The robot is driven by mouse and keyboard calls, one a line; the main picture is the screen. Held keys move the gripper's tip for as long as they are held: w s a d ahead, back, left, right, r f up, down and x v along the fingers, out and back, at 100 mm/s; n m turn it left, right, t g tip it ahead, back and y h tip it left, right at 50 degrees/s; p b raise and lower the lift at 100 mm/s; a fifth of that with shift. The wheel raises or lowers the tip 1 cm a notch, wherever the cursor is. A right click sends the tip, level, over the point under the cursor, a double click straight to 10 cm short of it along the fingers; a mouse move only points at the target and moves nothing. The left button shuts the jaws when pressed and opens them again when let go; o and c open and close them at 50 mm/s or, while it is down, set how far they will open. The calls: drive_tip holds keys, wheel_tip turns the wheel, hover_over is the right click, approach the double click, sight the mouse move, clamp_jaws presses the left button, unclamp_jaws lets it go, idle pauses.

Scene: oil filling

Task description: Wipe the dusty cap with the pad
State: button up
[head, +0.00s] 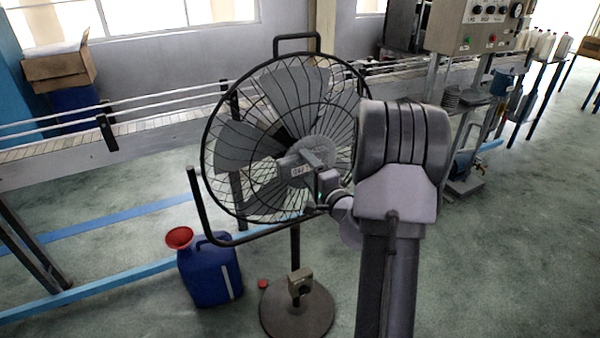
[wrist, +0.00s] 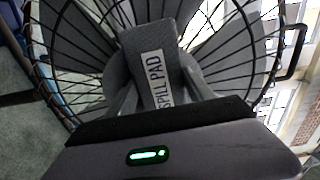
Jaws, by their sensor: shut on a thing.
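My gripper (head: 308,180) is shut on a grey pad (head: 298,170) in front of the fan's middle. In the wrist view the pad (wrist: 141,42) reads "SPILL PAD" and sits between the fingers of my gripper (wrist: 158,90). The black wire-cage fan (head: 236,150) has a round grey centre cap (head: 318,150), partly hidden by the pad and gripper. In the wrist view the pad covers the fan's middle. I cannot tell whether pad and cap touch, nor see dust. A small red cap (head: 263,283) lies on the floor beside the fan base.
A blue jug (head: 208,272) with a red funnel (head: 179,237) stands left of the round fan base (head: 297,310). A conveyor (head: 60,160) runs behind the fan. A control box (head: 475,25) stands at the back right. Green floor is open at the right.

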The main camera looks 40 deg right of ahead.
drive_tip(key=shift+s+d+b, duration=0.35)
drive_tip(key=shift+d+b, duration=0.05)
drive_tip(key=shift+d, duration=1.05)
drive_tip(key=shift+s+d+b, duration=0.4)
drive_tip(key=shift+d, duration=1.05)
drive_tip(key=shift+s+d+b, duration=0.35)
drive_tip(key=shift+d+b, duration=0.05)
drive_tip(key=shift+d, duration=1.05)
drive_tip(key=shift+s, duration=0.1)
drive_tip(key=b+v, duration=0.3)
drive_tip(key=v, duration=0.3)
drive_tip(key=shift+a+b, duration=0.1)
drive_tip(key=shift+b, duration=0.25)
drive_tip(key=v, duration=0.2)
drive_tip(key=shift+s+a, duration=0.1)
drive_tip(key=shift+s, duration=0.3)
